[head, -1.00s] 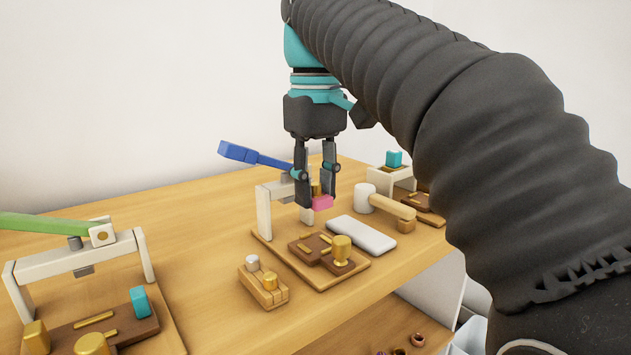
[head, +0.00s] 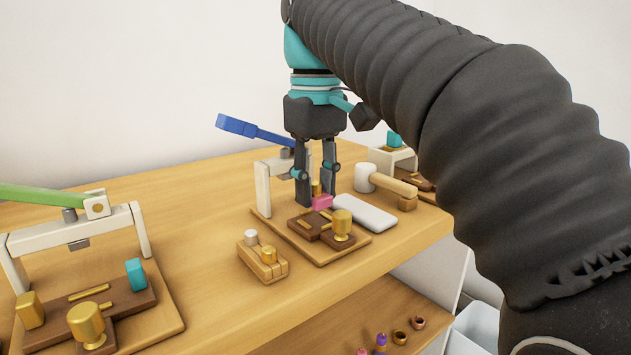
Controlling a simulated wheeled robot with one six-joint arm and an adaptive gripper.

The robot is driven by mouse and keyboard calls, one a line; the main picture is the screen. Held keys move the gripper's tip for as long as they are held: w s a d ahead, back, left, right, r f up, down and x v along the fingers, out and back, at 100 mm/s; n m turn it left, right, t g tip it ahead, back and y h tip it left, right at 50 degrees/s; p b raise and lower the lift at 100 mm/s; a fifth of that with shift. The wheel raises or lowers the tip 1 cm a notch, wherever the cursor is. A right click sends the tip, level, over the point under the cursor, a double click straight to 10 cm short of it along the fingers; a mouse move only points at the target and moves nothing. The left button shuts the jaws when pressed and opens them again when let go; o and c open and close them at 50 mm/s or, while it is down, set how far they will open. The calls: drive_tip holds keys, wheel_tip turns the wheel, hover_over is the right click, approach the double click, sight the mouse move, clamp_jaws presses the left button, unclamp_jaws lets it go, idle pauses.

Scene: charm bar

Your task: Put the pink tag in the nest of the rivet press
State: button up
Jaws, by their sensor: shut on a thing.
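My gripper (head: 317,196) points down and is shut on the pink tag (head: 322,202). A small gold piece (head: 317,188) shows just above the tag between the fingers. The tag is at or just above the far side of the brown block on the blue-handled press; I cannot tell if it touches. This press has a white frame (head: 263,190), a raised blue lever (head: 238,126), a wooden base (head: 350,250) and a brown block (head: 307,228) with gold strips and a gold cup (head: 342,222). My fingers hide part of the frame. I cannot tell which press is the rivet press.
A green-handled press (head: 75,235) with a teal block (head: 136,274) stands at left. A small wooden holder (head: 262,262) is in front. A white slab (head: 363,212) and a mallet (head: 385,182) lie right. The table's right edge is close; small items stand on a lower shelf (head: 350,315).

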drive_tip(key=shift+f, duration=1.4)
idle(2.6)
drive_tip(key=o, duration=1)
drive_tip(key=shift+o, duration=0.2)
